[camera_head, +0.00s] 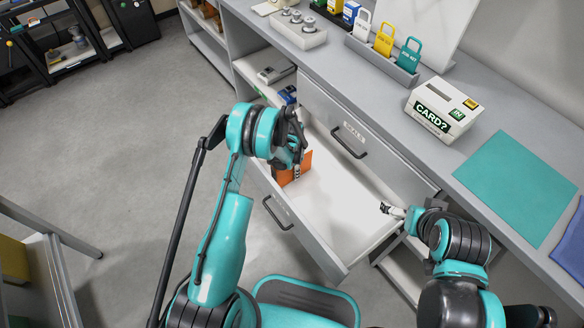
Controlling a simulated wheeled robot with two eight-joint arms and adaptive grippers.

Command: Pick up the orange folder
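The orange folder (306,162) is at the back left of the open white drawer (345,205), partly covered by my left gripper. My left gripper (297,172) points down into the drawer, with its fingers over the folder. I cannot tell whether they close on it or only overlap it in this view. My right gripper (386,209) is at the drawer's right side, pointing left, apart from the folder. Its fingers are too small to show whether they are open or shut.
The grey counter (440,150) runs above the drawer. On it are a white card box (443,108), a teal mat (515,187), a blue mat (572,250) and a rack of coloured tags (383,60). Open floor (130,150) lies to the left.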

